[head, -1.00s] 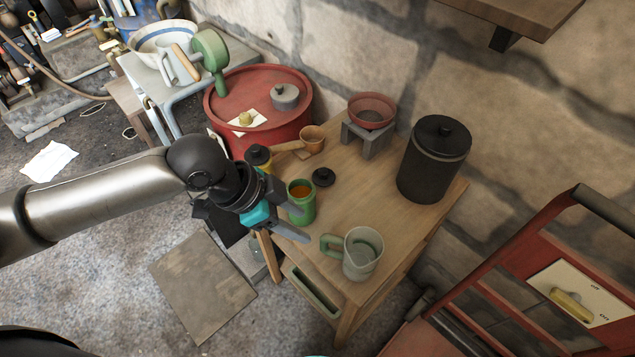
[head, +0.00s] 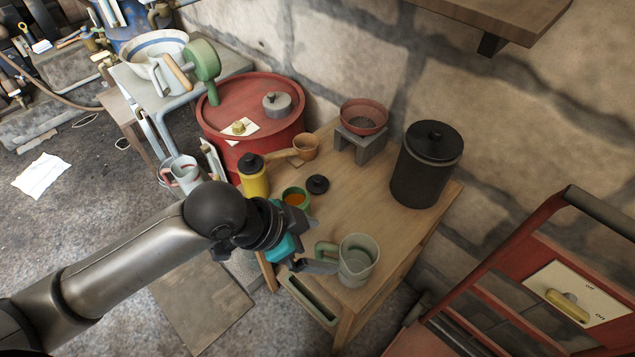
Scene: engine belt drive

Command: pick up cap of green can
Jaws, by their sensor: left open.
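The green can (head: 295,198) stands open on the wooden table, with orange contents showing; my left gripper hides most of its lower body. A small black cap (head: 318,184) with a knob lies on the table just behind and right of the can, apart from it. My left gripper (head: 318,258) is open and empty in front of the can, near the table's front edge and just left of the clear mug. My right gripper is not in view.
The mug (head: 357,260) with a green handle stands close to my left gripper. A red barrel (head: 251,105) stands behind.

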